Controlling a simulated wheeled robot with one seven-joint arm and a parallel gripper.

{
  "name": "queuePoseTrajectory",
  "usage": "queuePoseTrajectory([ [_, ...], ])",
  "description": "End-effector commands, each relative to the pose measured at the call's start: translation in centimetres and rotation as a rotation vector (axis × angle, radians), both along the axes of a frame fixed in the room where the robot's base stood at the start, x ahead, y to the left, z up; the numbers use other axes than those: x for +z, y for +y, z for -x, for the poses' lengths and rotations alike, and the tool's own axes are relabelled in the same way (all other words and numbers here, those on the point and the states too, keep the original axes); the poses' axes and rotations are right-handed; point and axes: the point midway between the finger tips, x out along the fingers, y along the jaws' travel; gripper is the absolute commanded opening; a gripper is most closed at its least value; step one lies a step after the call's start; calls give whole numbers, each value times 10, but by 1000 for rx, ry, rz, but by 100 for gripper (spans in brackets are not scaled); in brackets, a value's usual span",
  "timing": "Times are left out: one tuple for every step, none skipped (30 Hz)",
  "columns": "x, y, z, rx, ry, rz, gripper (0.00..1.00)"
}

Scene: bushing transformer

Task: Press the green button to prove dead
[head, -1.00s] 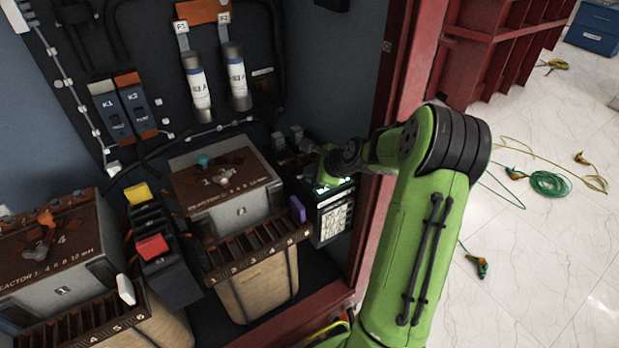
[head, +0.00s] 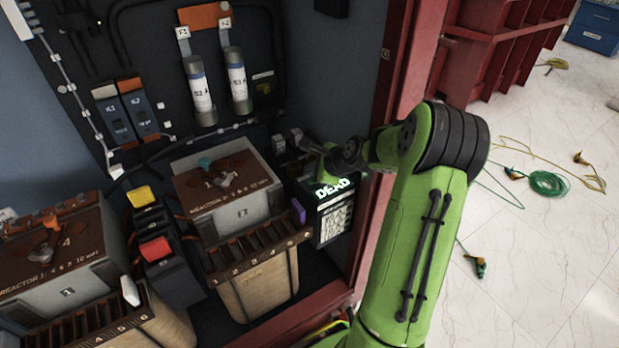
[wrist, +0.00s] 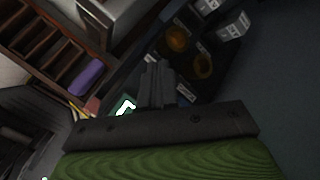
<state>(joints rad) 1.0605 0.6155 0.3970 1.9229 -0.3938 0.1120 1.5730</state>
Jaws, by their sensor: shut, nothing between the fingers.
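The dark tester unit (head: 333,215) stands at the right end of the cabinet, beside the red frame. Its top display is lit and reads "DEAD" in glowing letters, partly covered by my arm. A white label is on its front. The green button is not clearly visible. My gripper (wrist: 157,72) is shut and empty, with its fingers together over the dark area by the unit. In the wrist view, part of the lit display (wrist: 125,106) shows just left of the fingers. In the head view my gripper's fingertips are hidden behind my own wrist, above and behind the unit.
A purple piece (head: 298,210) sits left of the unit, at the end of the numbered reactor (head: 250,250). A red and yellow switch block (head: 155,247) stands further left. The red cabinet frame (head: 385,150) is close to my arm. Cables (head: 548,183) lie on the open floor at right.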

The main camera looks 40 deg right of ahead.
Motion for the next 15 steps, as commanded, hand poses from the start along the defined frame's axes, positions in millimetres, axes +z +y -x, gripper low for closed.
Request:
queuePoseTrajectory([
  [-1, 0, 0, 0, 0, 0, 0],
  [-1, 0, 0, 0, 0, 0, 0],
  [-1, 0, 0, 0, 0, 0, 0],
  [0, 0, 0, 0, 0, 0, 0],
  [2, 0, 0, 0, 0, 0, 0],
  [5, 0, 0, 0, 0, 0, 0],
  [8, 0, 0, 0, 0, 0, 0],
  [11, 0, 0, 0, 0, 0, 0],
  [16, 0, 0, 0, 0, 0, 0],
  [20, 0, 0, 0, 0, 0, 0],
  [23, 0, 0, -1, -1, 0, 0],
  [27, 0, 0, -1, -1, 0, 0],
  [30, 0, 0, -1, -1, 0, 0],
  [33, 0, 0, -1, -1, 0, 0],
  [37, 0, 0, -1, -1, 0, 0],
])
